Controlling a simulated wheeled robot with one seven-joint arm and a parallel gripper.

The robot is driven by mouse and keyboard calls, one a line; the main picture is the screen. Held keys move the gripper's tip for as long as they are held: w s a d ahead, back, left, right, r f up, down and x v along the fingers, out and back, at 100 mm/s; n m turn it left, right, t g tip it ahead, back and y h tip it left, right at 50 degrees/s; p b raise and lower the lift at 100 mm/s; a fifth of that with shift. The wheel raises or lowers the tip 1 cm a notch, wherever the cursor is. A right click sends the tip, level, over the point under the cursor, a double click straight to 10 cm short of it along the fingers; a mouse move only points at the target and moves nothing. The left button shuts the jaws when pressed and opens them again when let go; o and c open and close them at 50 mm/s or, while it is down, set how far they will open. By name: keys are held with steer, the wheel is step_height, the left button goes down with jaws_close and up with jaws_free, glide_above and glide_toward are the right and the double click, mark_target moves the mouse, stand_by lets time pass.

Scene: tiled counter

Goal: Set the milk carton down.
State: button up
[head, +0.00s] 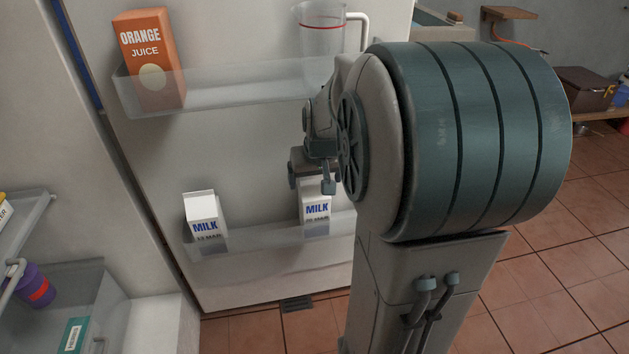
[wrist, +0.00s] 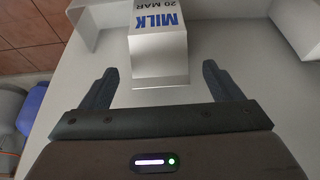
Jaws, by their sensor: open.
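A white milk carton (head: 316,213) with blue MILK lettering stands in the lower door shelf (head: 280,236) of the fridge. In the wrist view this milk carton (wrist: 157,50) reads 20 MAR and shows ahead of my fingers, in line with the gap between them. My gripper (head: 309,184) is open and sits just above the carton's top; in the wrist view my gripper (wrist: 160,82) has its two fingers spread apart with nothing between them. A second milk carton (head: 206,220) stands to the left in the same shelf. The arm partly hides the right end of the shelf.
An orange juice carton (head: 150,58) stands in the upper door shelf (head: 215,89), with a clear jug (head: 323,40) at its right end. The fridge interior at left holds a purple container (head: 36,284) and a teal box (head: 73,336). Between the milk cartons the lower shelf is free.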

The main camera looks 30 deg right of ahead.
steer(key=d+p+v, duration=0.1)
steer(key=v, duration=0.5)
steer(key=s+a+f+n+g+y, duration=0.1)
steer(key=s+a+f+n+g, duration=0.2)
steer(key=s+a, duration=1.1)
step_height(320, 180, down, 2)
steer(key=shift+f, duration=0.1)
